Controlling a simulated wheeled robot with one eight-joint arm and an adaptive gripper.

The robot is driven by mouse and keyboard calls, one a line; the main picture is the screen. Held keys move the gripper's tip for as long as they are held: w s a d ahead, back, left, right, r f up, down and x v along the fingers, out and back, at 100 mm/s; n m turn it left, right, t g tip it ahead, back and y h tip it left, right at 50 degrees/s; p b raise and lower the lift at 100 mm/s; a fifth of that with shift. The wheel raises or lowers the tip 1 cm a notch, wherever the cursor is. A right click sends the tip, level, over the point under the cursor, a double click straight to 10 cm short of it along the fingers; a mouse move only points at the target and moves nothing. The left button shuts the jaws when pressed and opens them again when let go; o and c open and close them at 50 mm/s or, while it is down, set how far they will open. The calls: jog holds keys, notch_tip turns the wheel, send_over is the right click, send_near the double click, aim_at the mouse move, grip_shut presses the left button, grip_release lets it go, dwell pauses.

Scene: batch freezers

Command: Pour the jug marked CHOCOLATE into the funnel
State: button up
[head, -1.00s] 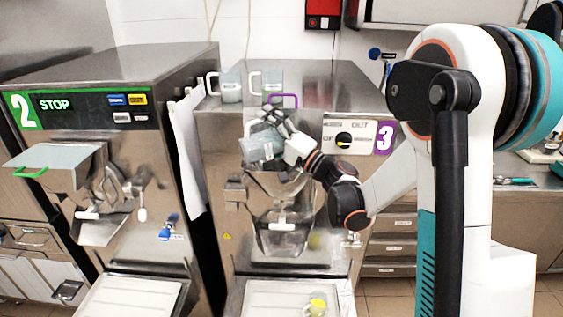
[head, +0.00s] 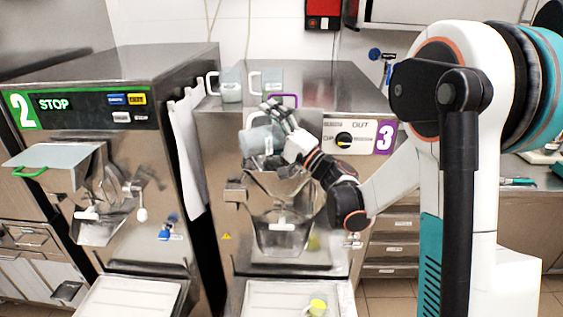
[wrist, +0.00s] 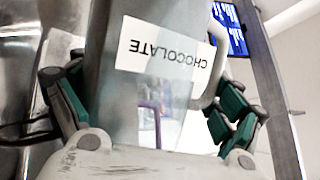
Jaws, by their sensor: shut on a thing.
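My gripper (head: 275,125) is shut on a clear jug (head: 258,140) above machine 3. In the wrist view the jug (wrist: 150,85) sits between the fingers, and its white label reads CHOCOLATE, upside down in the picture. The jug is tilted, with its handle (wrist: 212,80) at the right in that view. The steel funnel (head: 278,187) opens at the front of machine 3, just below the jug. The jug's contents and any stream into the funnel cannot be made out.
Two more clear jugs (head: 231,86) (head: 271,82) with pale contents stand on top of machine 3. A purple handle (head: 284,99) is behind my gripper. Machine 2 (head: 100,130) is at the left.

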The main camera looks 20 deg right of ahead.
jog(key=shift+s+m, duration=0.15)
jog(key=shift+m, duration=0.15)
jog(key=shift+d+m+t+h+b, duration=0.3)
jog(key=shift+m+t+b, duration=0.3)
jog(key=shift+m+b, duration=0.15)
